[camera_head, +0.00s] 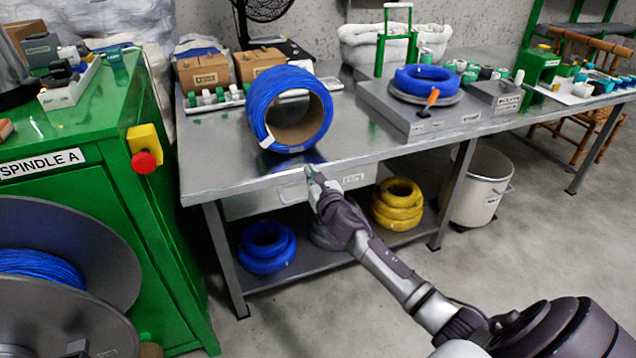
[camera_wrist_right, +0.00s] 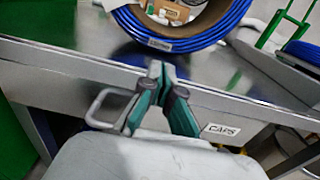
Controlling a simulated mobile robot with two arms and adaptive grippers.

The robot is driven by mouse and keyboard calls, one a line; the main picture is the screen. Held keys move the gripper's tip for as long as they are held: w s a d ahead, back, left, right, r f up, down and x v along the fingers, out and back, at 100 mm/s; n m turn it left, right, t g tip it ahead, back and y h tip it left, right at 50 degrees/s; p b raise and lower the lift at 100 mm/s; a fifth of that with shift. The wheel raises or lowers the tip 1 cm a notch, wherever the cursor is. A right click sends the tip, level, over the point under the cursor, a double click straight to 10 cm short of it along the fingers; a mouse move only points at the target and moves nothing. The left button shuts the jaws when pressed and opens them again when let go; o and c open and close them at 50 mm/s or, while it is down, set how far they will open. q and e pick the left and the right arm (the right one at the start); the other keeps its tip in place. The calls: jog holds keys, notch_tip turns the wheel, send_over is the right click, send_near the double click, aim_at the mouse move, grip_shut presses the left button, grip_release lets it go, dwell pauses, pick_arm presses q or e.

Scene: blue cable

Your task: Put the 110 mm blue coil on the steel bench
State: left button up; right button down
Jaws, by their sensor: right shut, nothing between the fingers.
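A large blue coil (camera_head: 262,105) with a brown core stands on its rim on the steel bench (camera_head: 345,130), near the front edge. A white label shows low on it in the right wrist view (camera_wrist_right: 205,40). My right gripper (camera_head: 312,174) is shut and empty, apart from the coil, at the bench's front edge below and right of it. In the right wrist view its fingertips (camera_wrist_right: 161,72) are together near the drawer handle. A smaller blue coil (camera_head: 424,73) lies on a grey unit on the bench. I cannot read which coil is 110 mm. My left gripper is not in view.
Blue coils (camera_head: 266,248) and yellow coils (camera_head: 398,204) lie on the lower shelf. A drawer with a handle (camera_wrist_right: 99,108) and a CAPS label (camera_wrist_right: 222,130) is under the top. A green spindle cabinet (camera_head: 85,170) stands left. Cardboard boxes (camera_head: 203,72) stand behind the large coil.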

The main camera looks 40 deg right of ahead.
pick_arm(q)
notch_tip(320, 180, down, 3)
jog(key=shift+p, duration=0.3)
pick_arm(e)
jog(key=v, duration=0.5)
jog(key=shift+s+a+r, duration=0.1)
jog(key=shift+a+r, duration=0.05)
jog(key=shift+r, duration=0.05)
